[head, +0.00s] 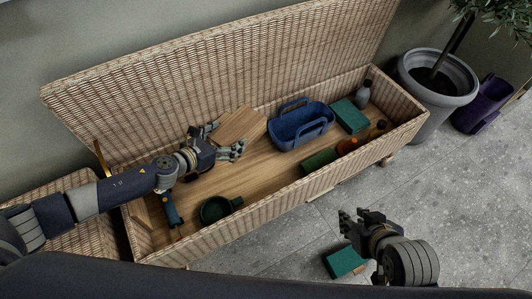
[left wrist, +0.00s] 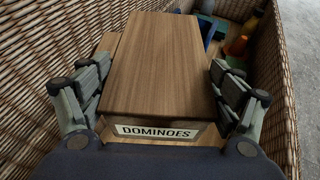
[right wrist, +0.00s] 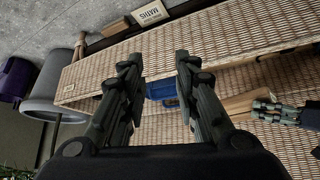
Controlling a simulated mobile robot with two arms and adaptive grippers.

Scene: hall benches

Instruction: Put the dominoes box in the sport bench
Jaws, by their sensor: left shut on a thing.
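The dominoes box (head: 240,126) is a wooden box, and its end label reads DOMINOES in the left wrist view (left wrist: 155,70). My left gripper (head: 222,142) is shut on it, one finger on each side. It is over the left-middle part of the open wicker bench (head: 245,217), near the back wall; I cannot tell if it touches the bottom. My right gripper (head: 362,222) is open and empty in front of the bench, and its spread fingers show in the right wrist view (right wrist: 157,85).
In the bench are a blue basket (head: 300,126), teal box (head: 349,116), grey bottle (head: 363,94), green mug (head: 217,209) and blue-handled tool (head: 172,208). Another teal box (head: 345,262) lies on the floor. A potted plant (head: 437,85) stands right. A label (right wrist: 150,12) reads MATHS.

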